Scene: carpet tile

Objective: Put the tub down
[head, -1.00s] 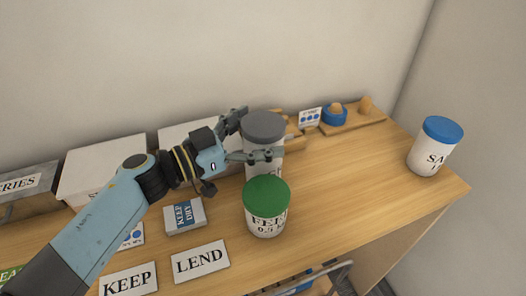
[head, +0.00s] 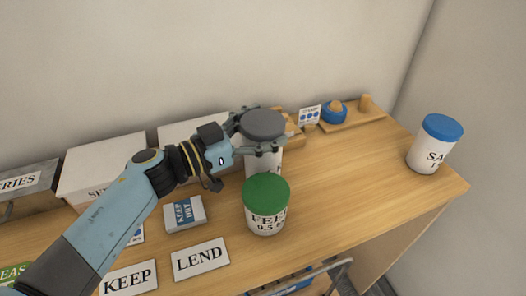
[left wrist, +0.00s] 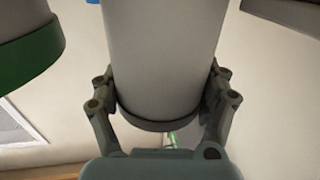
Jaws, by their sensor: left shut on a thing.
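The white tub with the grey lid (head: 263,124) stands upright behind the tub with the green lid (head: 267,190). My left gripper (head: 262,131) is shut on the grey-lidded tub, with one finger on each side just under the lid. In the left wrist view its pale wall (left wrist: 165,55) fills the space between the two fingers (left wrist: 162,95). Its base is hidden by the green-lidded tub, so I cannot tell whether it touches the counter. My right gripper is not in view.
A blue-lidded tub (head: 437,143) stands far right on the wooden counter (head: 345,190). Flat cards reading KEEP (head: 129,281) and LEND (head: 201,259) and a KEEP DRY box (head: 184,214) lie at left. A wooden tray (head: 352,122) sits behind. The counter's right middle is clear.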

